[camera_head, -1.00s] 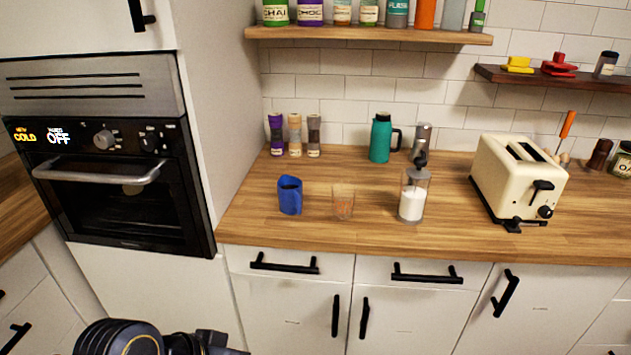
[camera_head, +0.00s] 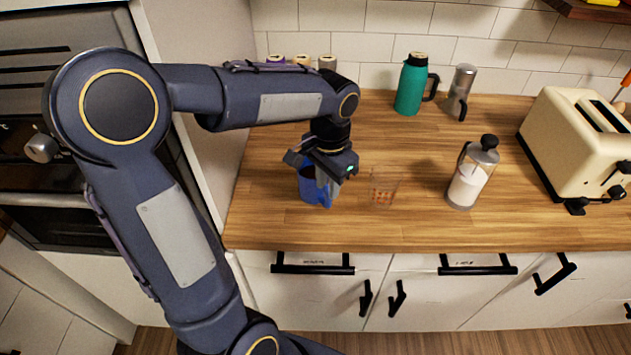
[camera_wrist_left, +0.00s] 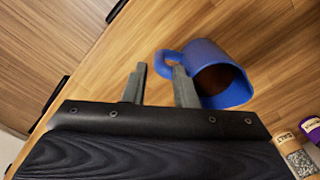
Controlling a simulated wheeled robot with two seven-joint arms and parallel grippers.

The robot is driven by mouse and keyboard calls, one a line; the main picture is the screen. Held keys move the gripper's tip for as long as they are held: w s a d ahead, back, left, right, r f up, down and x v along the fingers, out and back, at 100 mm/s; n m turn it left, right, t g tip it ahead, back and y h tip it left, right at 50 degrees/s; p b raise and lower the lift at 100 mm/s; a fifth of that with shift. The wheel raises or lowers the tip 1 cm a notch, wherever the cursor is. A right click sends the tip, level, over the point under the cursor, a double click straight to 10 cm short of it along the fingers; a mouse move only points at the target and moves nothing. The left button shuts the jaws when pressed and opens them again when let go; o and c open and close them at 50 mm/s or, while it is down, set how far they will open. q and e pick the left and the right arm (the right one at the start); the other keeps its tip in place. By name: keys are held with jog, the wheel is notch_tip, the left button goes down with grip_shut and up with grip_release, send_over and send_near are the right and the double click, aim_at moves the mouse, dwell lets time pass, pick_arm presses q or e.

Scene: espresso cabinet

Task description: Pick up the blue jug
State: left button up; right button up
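The blue jug (camera_head: 313,193) stands on the wooden counter near its front, partly hidden by my left gripper (camera_head: 318,172). In the left wrist view the jug (camera_wrist_left: 220,72) shows its open mouth, and its loop handle points toward the fingers. My left gripper (camera_wrist_left: 159,76) is open, with the two fingers apart. The handle lies near the fingertips, in front of the gap and partly behind the right finger. I cannot tell whether a finger touches it. My right gripper is in no view.
A clear measuring glass (camera_head: 384,187) stands just right of the jug. A lidded glass of white contents (camera_head: 470,175), a teal flask (camera_head: 411,84), a metal grinder (camera_head: 460,92) and a cream toaster (camera_head: 577,143) stand farther right. Spice jars (camera_wrist_left: 296,157) stand behind the jug.

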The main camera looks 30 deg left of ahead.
aim_at(329, 209)
pick_arm(q)
notch_tip(329, 209, down, 8)
jog(key=shift+w+r+p, duration=0.15)
jog(key=shift+p, duration=0.2)
jog(key=shift+d, duration=0.1)
grip_shut()
